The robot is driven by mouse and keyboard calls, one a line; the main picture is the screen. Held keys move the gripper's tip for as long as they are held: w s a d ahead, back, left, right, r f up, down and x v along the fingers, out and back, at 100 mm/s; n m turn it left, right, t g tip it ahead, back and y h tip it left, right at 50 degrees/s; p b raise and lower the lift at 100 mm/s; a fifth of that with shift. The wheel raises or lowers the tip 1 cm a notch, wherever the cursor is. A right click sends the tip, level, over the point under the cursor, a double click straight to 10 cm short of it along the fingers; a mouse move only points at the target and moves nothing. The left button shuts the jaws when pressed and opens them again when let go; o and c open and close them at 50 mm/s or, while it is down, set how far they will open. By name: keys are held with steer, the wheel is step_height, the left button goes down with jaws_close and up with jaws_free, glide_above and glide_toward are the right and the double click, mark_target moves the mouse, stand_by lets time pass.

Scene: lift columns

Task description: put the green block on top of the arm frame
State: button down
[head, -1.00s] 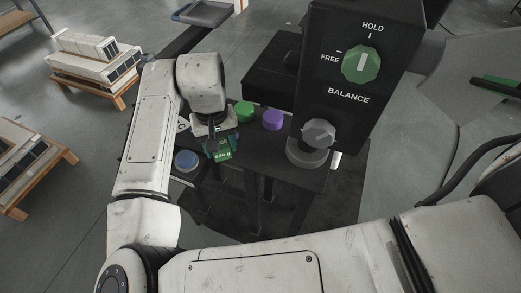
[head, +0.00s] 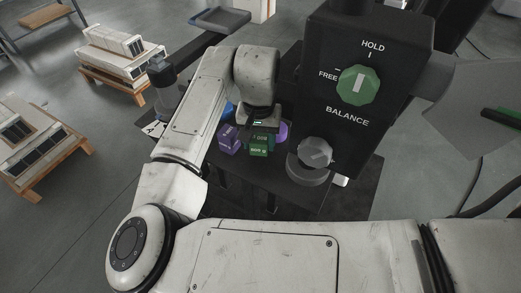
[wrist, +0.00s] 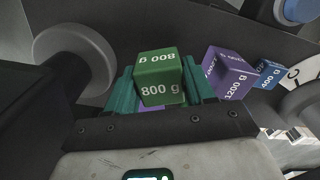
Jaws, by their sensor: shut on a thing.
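The green block (head: 259,146), marked 800 g in the wrist view (wrist: 158,78), sits between the teal fingers of my gripper (head: 262,138). The gripper is shut on it, and the fingers stand on both sides of it in the wrist view (wrist: 160,88). The block is over the dark bench; its height above it is hard to tell. A dark arm (head: 196,50) with a grey tray (head: 222,19) at its end reaches up behind my arm. I cannot tell whether this is the arm frame; no label shows.
A purple 1200 g block (wrist: 230,75) and a blue 400 g block (wrist: 268,74) stand nearby. A black console (head: 352,75) and a grey knob (head: 314,152) bound the right. Pallets (head: 118,60) stand on the floor.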

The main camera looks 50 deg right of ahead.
mark_target(259, 152)
steer(key=shift+f, duration=2.25)
steer(key=shift+f, duration=0.1)
steer(key=shift+c, duration=2)
jaws_free()
step_height(259, 152, up, 12)
steer(key=shift+r, duration=0.1)
